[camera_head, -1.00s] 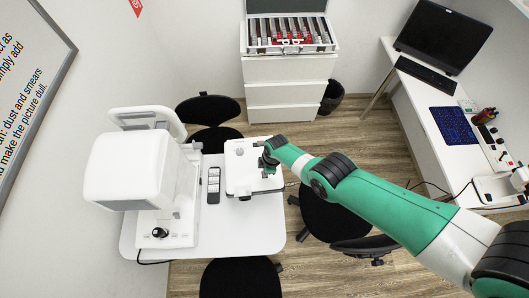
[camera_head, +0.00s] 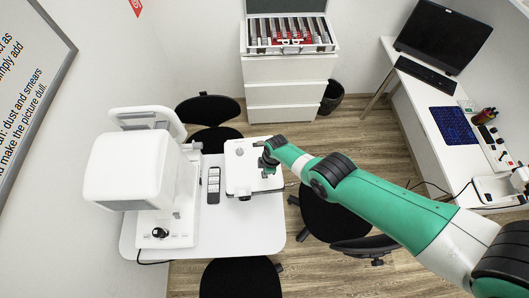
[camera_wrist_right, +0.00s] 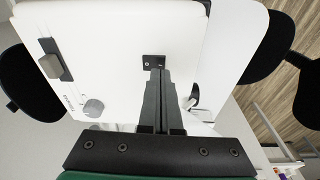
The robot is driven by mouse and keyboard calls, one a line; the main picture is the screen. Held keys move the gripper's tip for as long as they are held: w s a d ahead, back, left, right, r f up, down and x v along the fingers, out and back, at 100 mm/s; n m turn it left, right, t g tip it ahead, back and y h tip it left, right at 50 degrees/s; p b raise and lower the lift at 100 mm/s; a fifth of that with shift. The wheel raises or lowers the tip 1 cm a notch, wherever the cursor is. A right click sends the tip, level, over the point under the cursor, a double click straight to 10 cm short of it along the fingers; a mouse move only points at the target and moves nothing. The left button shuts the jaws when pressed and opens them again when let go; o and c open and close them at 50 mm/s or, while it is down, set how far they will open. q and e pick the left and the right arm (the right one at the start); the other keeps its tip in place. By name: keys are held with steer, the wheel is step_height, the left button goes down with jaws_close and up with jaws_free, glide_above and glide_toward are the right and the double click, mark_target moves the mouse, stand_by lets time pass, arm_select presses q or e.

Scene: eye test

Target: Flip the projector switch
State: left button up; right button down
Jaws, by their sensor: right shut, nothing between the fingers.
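The projector is a flat white box on the table, in the head view (camera_head: 243,177) and filling much of the right wrist view (camera_wrist_right: 120,30). A small black switch plate (camera_wrist_right: 153,61) sits on its top face. A round grey knob (camera_wrist_right: 93,107) and a dark-framed block (camera_wrist_right: 55,60) are also on the box. My right gripper (camera_head: 267,164) is over the right part of the projector. In the wrist view its fingers (camera_wrist_right: 160,73) are together and empty, their tips right at the switch plate's lower edge. I cannot tell whether they touch it. My left gripper is not in view.
A large white eye-test machine (camera_head: 135,170) stands left on the white table (camera_head: 240,235). A remote (camera_head: 214,184) lies between it and the projector. Black chairs (camera_head: 240,278) surround the table. A lens case (camera_head: 290,47) sits on the drawer cabinet behind.

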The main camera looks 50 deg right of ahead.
steer(key=shift+f+b, duration=0.9)
stand_by(0.7)
steer(key=shift+r, duration=0.1)
step_height(320, 180, up, 7)
steer(key=p, duration=0.7)
stand_by(0.4)
